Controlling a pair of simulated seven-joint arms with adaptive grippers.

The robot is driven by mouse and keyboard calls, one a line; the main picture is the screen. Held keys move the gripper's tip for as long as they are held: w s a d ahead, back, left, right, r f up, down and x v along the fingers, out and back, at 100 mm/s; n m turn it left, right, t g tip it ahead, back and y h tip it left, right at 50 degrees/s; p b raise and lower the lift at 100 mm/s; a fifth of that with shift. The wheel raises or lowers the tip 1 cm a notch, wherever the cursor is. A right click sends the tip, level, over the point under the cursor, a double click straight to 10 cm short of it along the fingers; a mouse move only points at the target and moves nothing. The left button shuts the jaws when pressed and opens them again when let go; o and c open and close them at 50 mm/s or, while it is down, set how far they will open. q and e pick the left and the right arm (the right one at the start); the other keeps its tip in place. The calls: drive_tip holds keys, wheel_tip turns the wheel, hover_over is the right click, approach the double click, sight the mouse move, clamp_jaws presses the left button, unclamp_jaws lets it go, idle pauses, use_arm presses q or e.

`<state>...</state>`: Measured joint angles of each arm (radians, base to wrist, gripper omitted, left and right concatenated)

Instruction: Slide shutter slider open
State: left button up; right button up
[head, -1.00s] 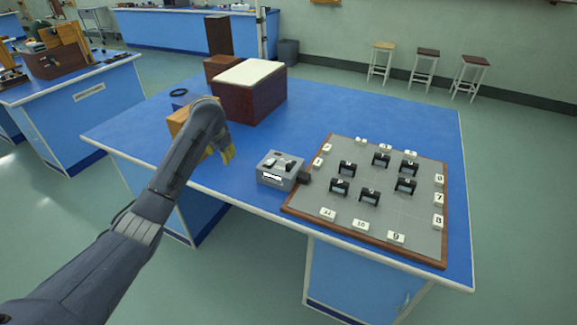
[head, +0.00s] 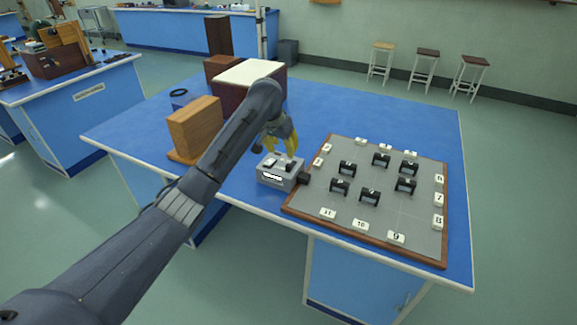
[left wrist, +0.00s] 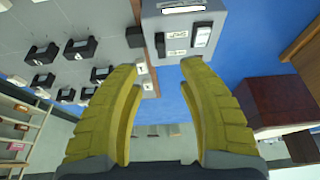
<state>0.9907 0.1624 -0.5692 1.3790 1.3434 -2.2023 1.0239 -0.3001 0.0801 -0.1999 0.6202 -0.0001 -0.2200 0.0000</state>
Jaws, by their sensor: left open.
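A small grey box (head: 277,172) stands on the blue bench, left of the pegboard-like panel. It has two small controls on top and a white label on its front. In the left wrist view the box (left wrist: 150,22) is at the top; a black slider knob (left wrist: 160,44) and a black-and-white switch (left wrist: 201,36) show on it. Their small labels are not readable. My left gripper (head: 280,148) is above and just behind the box, its yellow fingers pointing down. In the left wrist view the gripper (left wrist: 158,68) is open and empty, apart from the knob. My right gripper is not in view.
A grey wood-framed board (head: 400,222) with several black holders and number tiles lies right of the box. A wooden block (head: 195,125) and a dark chest with a pale top (head: 250,73) stand to the left and behind. The bench's front edge is close to the box.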

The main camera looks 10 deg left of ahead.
sight(288, 165)
use_arm(q)
drive_tip(key=x, duration=1.1)
drive_tip(key=shift+w+f, duration=0.2)
drive_tip(key=shift+f, duration=0.15)
clamp_jaws()
